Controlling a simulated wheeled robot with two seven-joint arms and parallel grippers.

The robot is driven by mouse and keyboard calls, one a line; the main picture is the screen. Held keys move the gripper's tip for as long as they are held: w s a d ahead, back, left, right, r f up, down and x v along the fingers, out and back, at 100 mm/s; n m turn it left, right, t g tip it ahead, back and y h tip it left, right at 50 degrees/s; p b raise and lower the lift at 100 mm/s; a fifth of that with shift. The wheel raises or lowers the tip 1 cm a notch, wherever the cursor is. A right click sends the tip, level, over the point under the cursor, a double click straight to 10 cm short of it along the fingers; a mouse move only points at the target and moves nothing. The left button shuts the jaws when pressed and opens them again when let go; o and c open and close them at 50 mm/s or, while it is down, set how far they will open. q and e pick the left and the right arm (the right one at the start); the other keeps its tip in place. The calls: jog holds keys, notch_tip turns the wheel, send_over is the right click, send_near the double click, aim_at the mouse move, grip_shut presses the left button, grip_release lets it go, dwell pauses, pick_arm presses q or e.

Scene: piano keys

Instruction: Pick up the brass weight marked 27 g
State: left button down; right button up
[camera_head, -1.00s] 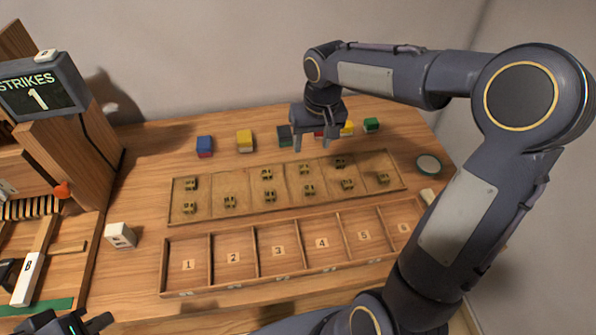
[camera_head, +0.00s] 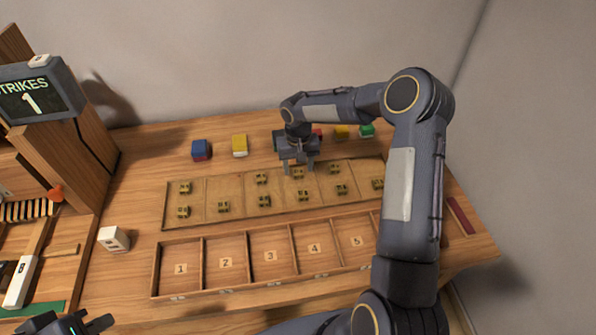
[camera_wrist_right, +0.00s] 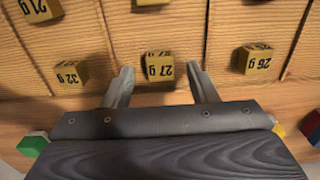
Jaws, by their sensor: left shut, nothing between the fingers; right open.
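The brass weight marked 27 g (camera_wrist_right: 160,67) is a small cube in the tan sectioned tray (camera_wrist_right: 220,100). In the right wrist view it lies between the two fingertips of my right gripper (camera_wrist_right: 160,75), with gaps on both sides. That gripper is open and empty. In the head view my right gripper (camera_head: 299,168) is low over the tray's back row, with the weight (camera_head: 298,174) between its fingers. My left gripper (camera_head: 92,325) is at the bottom left corner, shut and empty, far from the weights.
Weights marked 32 g (camera_wrist_right: 70,74), 26 g (camera_wrist_right: 256,59) and 21 g (camera_wrist_right: 40,9) lie near the right gripper. Coloured blocks, including a yellow one (camera_head: 240,145), stand behind the tray. A numbered wooden tray (camera_head: 200,265) is in front. The screen (camera_head: 38,92) reads STRIKES 1.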

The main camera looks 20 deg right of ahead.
jog(key=shift+f, duration=0.7)
jog(key=c, duration=1)
jog(key=shift+r, duration=0.1)
jog(key=shift+c, duration=0.2)
